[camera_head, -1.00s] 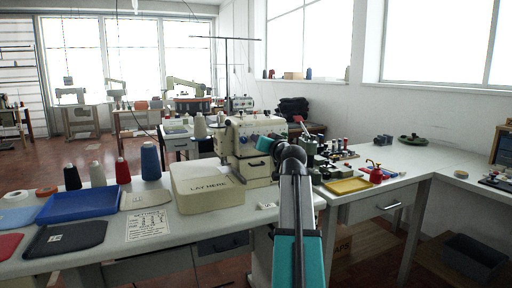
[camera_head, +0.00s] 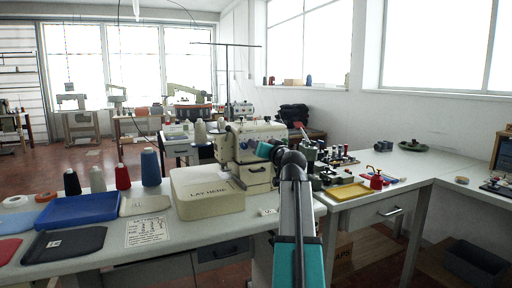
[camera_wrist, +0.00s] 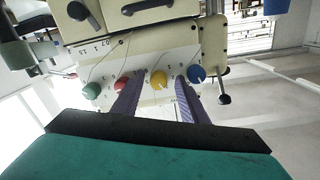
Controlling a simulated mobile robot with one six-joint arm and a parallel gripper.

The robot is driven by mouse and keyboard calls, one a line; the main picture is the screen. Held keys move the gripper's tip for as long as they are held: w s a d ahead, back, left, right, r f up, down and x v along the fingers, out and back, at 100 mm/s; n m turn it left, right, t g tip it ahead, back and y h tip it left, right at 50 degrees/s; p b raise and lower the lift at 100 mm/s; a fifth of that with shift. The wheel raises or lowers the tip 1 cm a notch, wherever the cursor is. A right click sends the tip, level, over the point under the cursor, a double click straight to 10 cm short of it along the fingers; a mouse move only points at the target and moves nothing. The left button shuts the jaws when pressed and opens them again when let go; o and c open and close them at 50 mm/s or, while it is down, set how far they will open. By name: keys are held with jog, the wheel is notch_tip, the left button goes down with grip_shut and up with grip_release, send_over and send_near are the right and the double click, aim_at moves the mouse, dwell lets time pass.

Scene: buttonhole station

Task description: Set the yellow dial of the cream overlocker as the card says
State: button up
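The cream overlocker (camera_head: 250,148) stands on the table beyond my arm. In the wrist view its front panel (camera_wrist: 150,56) carries a row of dials: green (camera_wrist: 91,90), red (camera_wrist: 122,83), yellow (camera_wrist: 158,79) and blue (camera_wrist: 196,74). My gripper (camera_wrist: 157,88) is open, its two fingers pointing at the panel. The yellow dial shows between the fingertips, with the left finger near the red dial and the right finger near the blue. I cannot tell whether either finger touches a dial. The printed settings card (camera_head: 147,231) lies on the table front; its values are too small to read.
A cream box lid marked "LAY HERE" (camera_head: 207,197) lies left of the overlocker. A blue tray (camera_head: 78,210), a dark pad (camera_head: 64,243) and thread spools (camera_head: 151,167) are farther left. A yellow tray (camera_head: 347,192) and small tools stand to the right.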

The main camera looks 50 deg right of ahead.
jog(key=shift+s, duration=0.1)
jog(key=p+v, duration=0.2)
jog(key=v, duration=1.1)
jog(key=shift+s+a, duration=0.15)
jog(key=shift+s, duration=0.1)
dwell(0.4)
jog(key=shift+r, duration=0.1)
